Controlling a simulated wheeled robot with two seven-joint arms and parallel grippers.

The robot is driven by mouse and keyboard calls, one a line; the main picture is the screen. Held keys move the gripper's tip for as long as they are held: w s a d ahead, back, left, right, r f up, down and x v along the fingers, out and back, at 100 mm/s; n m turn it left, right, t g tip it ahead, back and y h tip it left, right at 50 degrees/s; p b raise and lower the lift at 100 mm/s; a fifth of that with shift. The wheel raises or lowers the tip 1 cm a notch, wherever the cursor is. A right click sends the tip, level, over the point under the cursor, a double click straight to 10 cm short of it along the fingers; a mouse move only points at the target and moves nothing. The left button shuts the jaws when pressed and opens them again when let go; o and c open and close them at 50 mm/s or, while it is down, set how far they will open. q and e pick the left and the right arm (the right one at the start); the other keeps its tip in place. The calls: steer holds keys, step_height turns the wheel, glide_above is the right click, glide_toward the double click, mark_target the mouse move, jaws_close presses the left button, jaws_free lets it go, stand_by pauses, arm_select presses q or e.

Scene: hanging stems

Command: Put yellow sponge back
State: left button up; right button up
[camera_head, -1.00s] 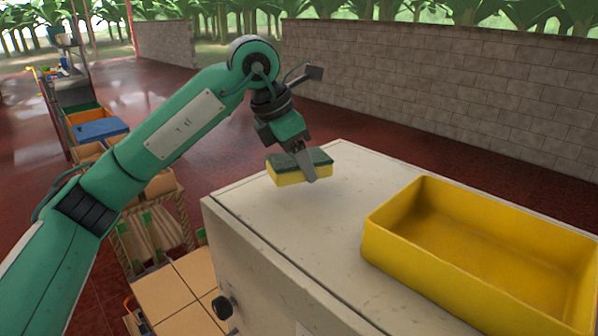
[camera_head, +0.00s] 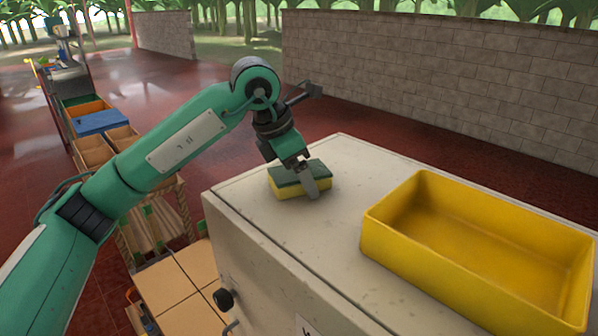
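A yellow sponge (camera_head: 284,186) with a dark green top is at the far left part of the pale cabinet top (camera_head: 300,235). It looks to be resting on the surface or very close to it. My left gripper (camera_head: 306,182) points down at the sponge, with one finger visible against its near side. The other finger is hidden behind the sponge, so I cannot tell whether the grip is still closed. My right gripper is out of view.
An empty yellow bin (camera_head: 475,245) stands on the cabinet top at the right. The cabinet top between sponge and bin is clear. A shelf rack with a blue box (camera_head: 101,122) stands at the left. A block wall (camera_head: 440,85) runs behind.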

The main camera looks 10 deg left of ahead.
arm_select(q)
steer(key=shift+r, duration=0.4)
steer(key=b+v, duration=0.3)
steer(key=v, duration=0.8)
steer(key=shift+r, duration=0.25)
steer(key=shift+s+a+f, duration=0.1)
steer(key=shift+s, duration=0.05)
